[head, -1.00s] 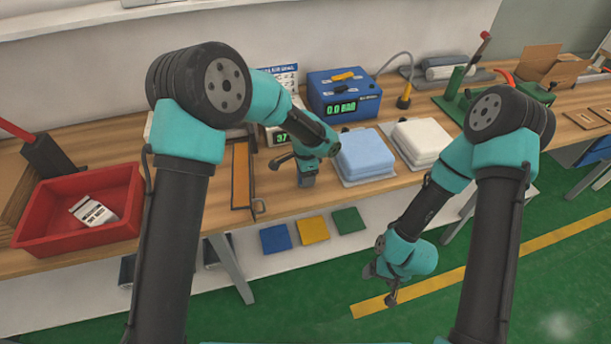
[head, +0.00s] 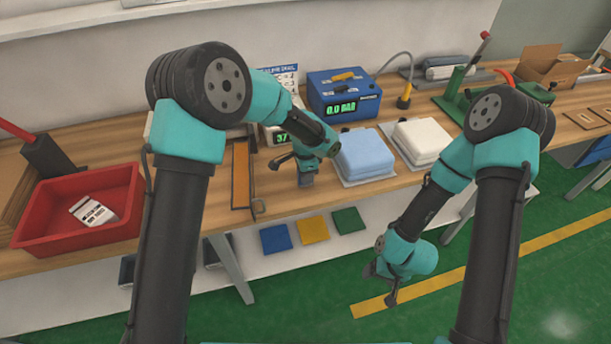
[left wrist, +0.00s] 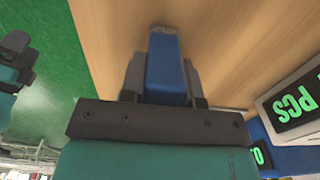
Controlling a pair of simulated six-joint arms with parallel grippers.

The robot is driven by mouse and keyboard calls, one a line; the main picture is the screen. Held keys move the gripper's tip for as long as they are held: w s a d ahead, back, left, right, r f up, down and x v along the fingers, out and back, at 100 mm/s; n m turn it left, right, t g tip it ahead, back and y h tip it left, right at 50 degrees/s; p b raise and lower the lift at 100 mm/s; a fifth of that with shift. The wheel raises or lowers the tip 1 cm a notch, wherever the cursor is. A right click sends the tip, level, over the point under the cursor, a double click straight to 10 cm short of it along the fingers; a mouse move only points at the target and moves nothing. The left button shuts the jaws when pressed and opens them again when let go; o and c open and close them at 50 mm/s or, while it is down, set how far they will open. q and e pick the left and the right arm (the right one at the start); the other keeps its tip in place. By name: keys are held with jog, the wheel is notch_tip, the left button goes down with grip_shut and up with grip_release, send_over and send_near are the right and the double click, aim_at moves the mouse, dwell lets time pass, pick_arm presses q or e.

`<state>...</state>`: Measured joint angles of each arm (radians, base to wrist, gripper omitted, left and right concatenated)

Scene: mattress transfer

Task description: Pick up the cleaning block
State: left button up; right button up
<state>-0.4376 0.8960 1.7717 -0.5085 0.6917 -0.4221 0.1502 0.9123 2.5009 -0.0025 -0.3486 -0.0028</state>
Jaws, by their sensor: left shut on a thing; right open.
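The cleaning block appears as a blue block (left wrist: 165,72) with a grey end in the left wrist view. It sits between the two fingers of my left gripper (left wrist: 163,82), which is shut on it. In the head view my left gripper (head: 305,165) is at the front part of the wooden table, left of the light blue pad, and mostly hides the block. I cannot tell whether the block touches the table. My right gripper (head: 383,285) hangs open and empty in front of the table, above the green floor.
A light blue pad (head: 364,153) and a white pad (head: 421,140) lie right of my left gripper. A display device (head: 285,135) and a blue pressure box (head: 343,93) stand behind. A red bin (head: 50,230) holding a white item (head: 92,211) is at the left.

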pick_arm(q)
jog(key=shift+r, duration=1.35)
jog(key=s+r, duration=0.2)
jog(key=s, duration=1.4)
jog(key=shift+r, duration=0.15)
jog(key=w+a+r+n, duration=0.1)
jog(key=w+a+n, duration=0.2)
jog(key=w+n, duration=0.2)
jog(key=w+a+r+n, duration=0.2)
jog(key=w+a+n, duration=0.2)
jog(key=w, duration=0.5)
jog(key=shift+r+n, duration=0.25)
jog(key=shift+n, duration=0.95)
